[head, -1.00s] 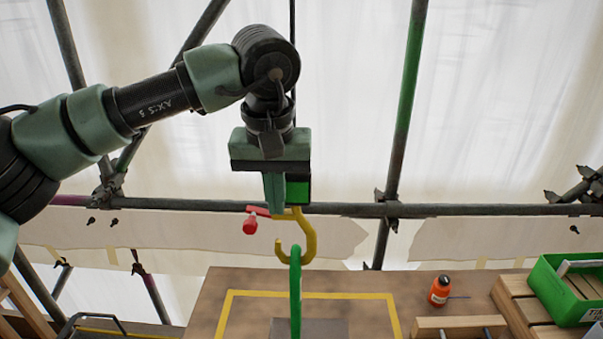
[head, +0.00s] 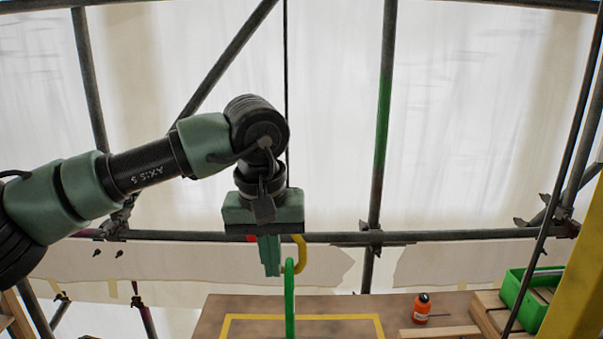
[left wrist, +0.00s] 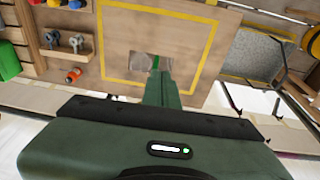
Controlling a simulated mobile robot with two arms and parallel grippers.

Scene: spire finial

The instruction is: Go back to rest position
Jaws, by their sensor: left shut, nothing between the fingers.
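My left gripper (head: 270,268) hangs fingers down in the middle of the head view, shut and empty. A yellow hook (head: 302,256) shows just right of the fingers, partly hidden behind the gripper. A tall, thin green loop (head: 290,305) stands below the hook, above the board; I cannot tell whether the two touch. In the left wrist view my closed fingers (left wrist: 160,92) point toward the board, with a bit of green (left wrist: 155,62) beyond their tips. My right gripper is not in view.
A brown board (head: 212,318) with a yellow outline lies below. An orange bottle (head: 422,309), wooden blocks (head: 490,313) and a green crate (head: 513,293) stand to the right. Scaffold tubes (head: 385,110) cross behind. A yellow beam (head: 580,285) fills the lower right edge.

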